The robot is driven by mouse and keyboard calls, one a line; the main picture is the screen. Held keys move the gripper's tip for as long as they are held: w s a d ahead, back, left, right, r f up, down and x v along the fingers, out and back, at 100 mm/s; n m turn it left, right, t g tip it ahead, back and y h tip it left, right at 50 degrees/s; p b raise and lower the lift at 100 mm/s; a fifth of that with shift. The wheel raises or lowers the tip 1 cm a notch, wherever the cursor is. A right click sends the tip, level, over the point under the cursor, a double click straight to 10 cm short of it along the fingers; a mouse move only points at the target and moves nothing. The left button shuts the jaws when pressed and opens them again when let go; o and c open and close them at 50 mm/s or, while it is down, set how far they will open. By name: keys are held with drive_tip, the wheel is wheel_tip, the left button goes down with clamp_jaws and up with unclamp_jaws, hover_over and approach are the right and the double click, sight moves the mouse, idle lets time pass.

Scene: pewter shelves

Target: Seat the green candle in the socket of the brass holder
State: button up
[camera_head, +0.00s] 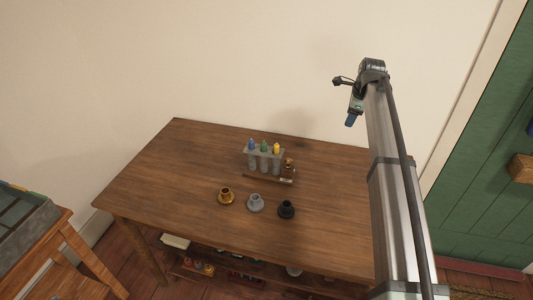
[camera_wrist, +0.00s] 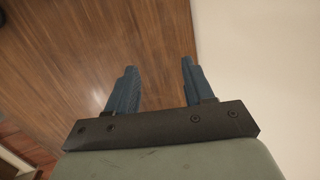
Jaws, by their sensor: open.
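The green candle (camera_head: 263,146) stands upright in the middle slot of a grey rack (camera_head: 264,155), between a blue candle (camera_head: 251,145) and a yellow candle (camera_head: 276,148). The brass holder (camera_head: 226,197) stands upright on the table in front of the rack, leftmost of three holders; its socket looks empty. My gripper (camera_head: 349,121) is raised above the table's back right part, well away from the candle and holder. The wrist view shows my gripper (camera_wrist: 158,88) open, with nothing between its two blue fingers.
A grey holder (camera_head: 256,203) and a black holder (camera_head: 286,209) stand right of the brass one. A small brown bottle (camera_head: 289,165) is beside the rack's right end. The left part of the wooden table (camera_head: 165,180) is clear. A wall rises behind the table.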

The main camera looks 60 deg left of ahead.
drive_tip(key=s+a+r+g+h, duration=0.1)
drive_tip(key=s+a, duration=0.3)
drive_tip(key=s, duration=0.3)
drive_tip(key=s+a+h, duration=0.1)
drive_tip(key=s+a, duration=0.3)
drive_tip(key=s, duration=0.3)
drive_tip(key=h, duration=0.1)
approach(264, 142)
drive_tip(key=shift+n, duration=0.3)
drive_tip(key=f, duration=1)
drive_tip(key=shift+w+a+f, duration=0.15)
drive_tip(key=shift+a+f, duration=0.05)
clamp_jaws()
